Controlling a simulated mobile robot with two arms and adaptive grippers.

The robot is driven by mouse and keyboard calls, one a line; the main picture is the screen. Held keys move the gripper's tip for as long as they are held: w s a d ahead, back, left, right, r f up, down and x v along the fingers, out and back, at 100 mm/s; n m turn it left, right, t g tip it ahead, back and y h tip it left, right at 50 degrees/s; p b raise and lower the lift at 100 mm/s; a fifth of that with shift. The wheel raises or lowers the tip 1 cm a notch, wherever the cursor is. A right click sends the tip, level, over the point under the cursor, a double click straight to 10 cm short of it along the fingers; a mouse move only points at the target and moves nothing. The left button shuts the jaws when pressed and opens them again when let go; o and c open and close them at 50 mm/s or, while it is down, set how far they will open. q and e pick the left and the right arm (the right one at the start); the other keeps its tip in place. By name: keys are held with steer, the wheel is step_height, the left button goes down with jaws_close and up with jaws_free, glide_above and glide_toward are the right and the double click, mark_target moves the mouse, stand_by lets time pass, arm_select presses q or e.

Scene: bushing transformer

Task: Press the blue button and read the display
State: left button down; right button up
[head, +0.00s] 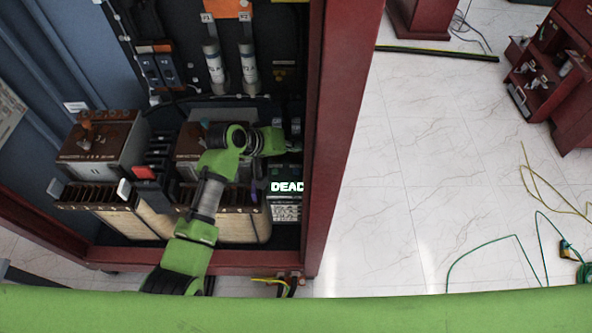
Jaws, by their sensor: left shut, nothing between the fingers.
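A small device stands at the right inside the cabinet, with a lit display (287,187) that reads "DEAD" in bright letters. Below the display is a pale printed label (286,211). My left arm comes up from the bottom and bends right at the wrist. My left gripper (291,148) is shut and empty, just above the display in the picture, by the cabinet's right post. I cannot make out the blue button; the gripper and wrist cover part of that area. Whether the gripper touches the device cannot be told. My right gripper is not in view.
The red cabinet frame (340,110) closes in the right side. Brown-topped transformers (100,140) stand left of the device, and two white fuse tubes (214,65) are above.

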arm_select(q)
steer(key=b, duration=0.8)
glide_above(294, 172)
step_height(294, 172, down, 8)
steer(key=shift+r, duration=0.1)
steer(key=shift+f, duration=0.45)
stand_by(0.5)
steer(key=shift+f, duration=0.15)
steer(key=shift+f, duration=0.25)
steer(key=shift+f, duration=0.5)
stand_by(0.6)
steer(key=shift+r, duration=0.1)
steer(key=shift+r+p, duration=0.75)
steer(key=shift+p, duration=0.05)
